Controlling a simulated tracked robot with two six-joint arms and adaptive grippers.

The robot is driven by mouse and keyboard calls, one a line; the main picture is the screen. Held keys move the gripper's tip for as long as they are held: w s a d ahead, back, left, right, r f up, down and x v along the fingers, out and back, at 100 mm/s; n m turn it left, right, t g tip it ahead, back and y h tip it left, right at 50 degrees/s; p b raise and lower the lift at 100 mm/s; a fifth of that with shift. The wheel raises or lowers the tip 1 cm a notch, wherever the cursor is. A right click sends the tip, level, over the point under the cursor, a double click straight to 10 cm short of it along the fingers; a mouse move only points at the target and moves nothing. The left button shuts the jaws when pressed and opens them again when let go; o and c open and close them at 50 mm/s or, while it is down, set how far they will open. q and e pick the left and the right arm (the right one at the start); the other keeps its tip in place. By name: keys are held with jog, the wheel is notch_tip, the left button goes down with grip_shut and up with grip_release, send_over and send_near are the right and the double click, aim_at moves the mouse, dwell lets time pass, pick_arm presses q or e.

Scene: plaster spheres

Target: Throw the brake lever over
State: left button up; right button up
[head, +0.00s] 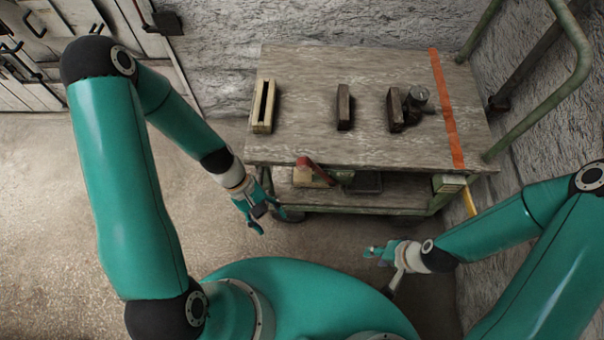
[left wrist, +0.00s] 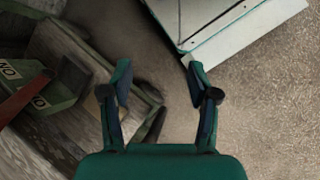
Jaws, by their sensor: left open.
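A red lever (head: 315,170), which looks like the brake lever, sticks out at the front edge of the cart, left of its middle. In the left wrist view a red bar (left wrist: 22,98) at the left edge crosses a green box with lettered labels (left wrist: 50,95). My left gripper (head: 267,221) is open and empty, in front of the cart and to the lower left of the lever, apart from it. Its two spread fingers show in the left wrist view (left wrist: 159,78), with floor between them. My right gripper (head: 376,251) is below and right of the lever; its finger gap is unclear.
The cart top (head: 300,135) carries a slotted pale block (head: 259,108), a dark block (head: 344,107) and a dark block beside a round metal part (head: 419,97). An orange strip (head: 446,110) crosses it. A green rail (head: 565,110) stands right. Floor (head: 210,245) is clear at left.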

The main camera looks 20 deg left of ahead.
pick_arm(q)
jog(key=w+a+r+n+t+h+b, duration=0.1)
jog(key=w+a+n+h+b, duration=0.1)
jog(key=n+h+b, duration=0.1)
jog(key=w+a+n+t+h+b, duration=0.2)
jog(key=w+a+n+h+b, duration=0.1)
jog(key=b, duration=0.3)
jog(key=w+a+r+n+t+h+b, duration=0.1)
jog(key=w+a+n+h+b, duration=0.1)
jog(key=w+n+b, duration=0.1)
jog(key=shift+w+a+r+n+t+h+b, duration=0.1)
jog(key=shift+a+r+n+t+h+b, duration=0.25)
jog(key=shift+b, duration=0.75)
jog(key=w+a+r+n+t+h+b, duration=0.1)
jog(key=a+r+n+t+h+b, duration=0.15)
jog(key=a+r, duration=0.2)
jog(key=m+b, duration=0.1)
jog(key=b, duration=0.3)
send_near(303, 163)
jog(key=x, duration=0.3)
jog(key=f+x, duration=0.1)
jog(key=x, duration=0.5)
jog(key=shift+w+d+f, duration=0.2)
jog(key=shift+w+d, duration=0.1)
jog(key=shift+w, duration=0.2)
pick_arm(e)
notch_tip(303, 163, down, 24)
jog(key=shift+r, duration=0.1)
pick_arm(q)
grip_shut()
